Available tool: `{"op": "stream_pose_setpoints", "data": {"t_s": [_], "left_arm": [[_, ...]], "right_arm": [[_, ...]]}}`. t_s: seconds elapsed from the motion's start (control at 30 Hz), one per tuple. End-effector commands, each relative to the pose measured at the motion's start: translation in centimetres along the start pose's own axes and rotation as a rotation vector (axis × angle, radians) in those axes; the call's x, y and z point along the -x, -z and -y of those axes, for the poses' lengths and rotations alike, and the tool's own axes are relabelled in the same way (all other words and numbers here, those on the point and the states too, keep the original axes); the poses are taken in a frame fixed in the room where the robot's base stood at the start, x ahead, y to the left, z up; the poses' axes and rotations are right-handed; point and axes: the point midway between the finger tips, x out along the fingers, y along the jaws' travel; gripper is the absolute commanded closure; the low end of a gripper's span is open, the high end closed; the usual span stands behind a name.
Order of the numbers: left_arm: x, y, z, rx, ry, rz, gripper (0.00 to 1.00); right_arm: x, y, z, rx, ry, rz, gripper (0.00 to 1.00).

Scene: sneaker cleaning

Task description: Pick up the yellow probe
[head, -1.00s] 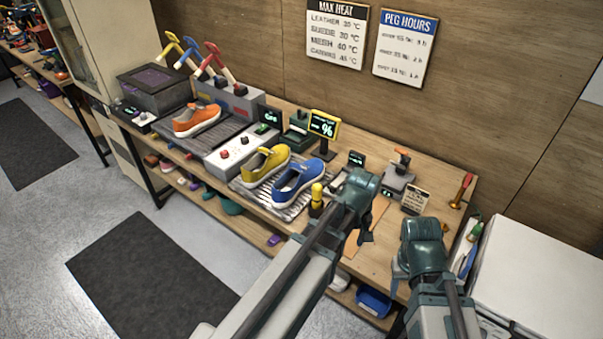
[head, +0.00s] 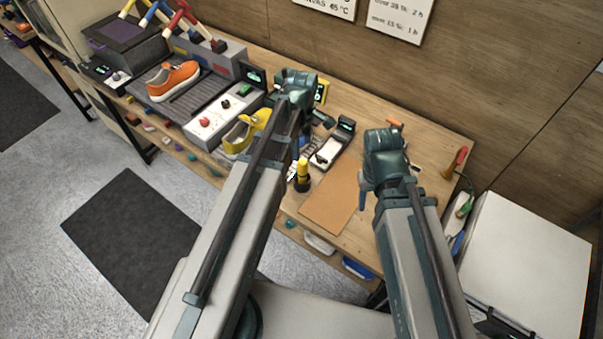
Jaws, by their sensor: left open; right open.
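The yellow probe (head: 303,169) stands upright in a dark base near the front edge of the workbench, just right of my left forearm. My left gripper (head: 312,110) is open, beyond the probe and above the back of the bench, apart from it. My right gripper (head: 366,190) is open and sits to the right of the probe, over the right part of the bench. Nothing shows in either gripper. A yellow sneaker (head: 237,136) is partly hidden behind my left arm. The blue sneaker is hidden by that arm.
An orange sneaker (head: 172,79) sits on a dark rack at the left. A white control box (head: 214,122) stands beside it. A brown mat (head: 331,203) lies bare right of the probe. A small black-and-white device (head: 328,151) stands behind the probe.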

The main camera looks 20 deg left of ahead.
Motion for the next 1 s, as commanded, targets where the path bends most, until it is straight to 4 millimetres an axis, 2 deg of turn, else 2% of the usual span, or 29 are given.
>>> {"op": "stream_pose_setpoints", "data": {"t_s": [0.03,0.5,0.83,1.0], "left_arm": [[-1.1,0.0,0.0,-0.001,0.000,0.000,0.22],[-7.5,0.0,-0.1,-0.002,0.000,0.000,0.22],[-8.0,0.0,-0.1,-0.002,0.000,0.000,0.22],[-9.3,0.1,-0.3,-0.002,0.000,0.000,0.22]], "right_arm": [[-1.0,0.1,0.1,0.001,0.000,0.000,0.50],[-7.4,0.5,0.7,0.008,-0.002,0.000,0.50],[-7.9,0.5,0.7,0.007,-0.002,0.000,0.50],[-9.2,0.6,0.8,0.006,-0.002,0.000,0.50]]}}
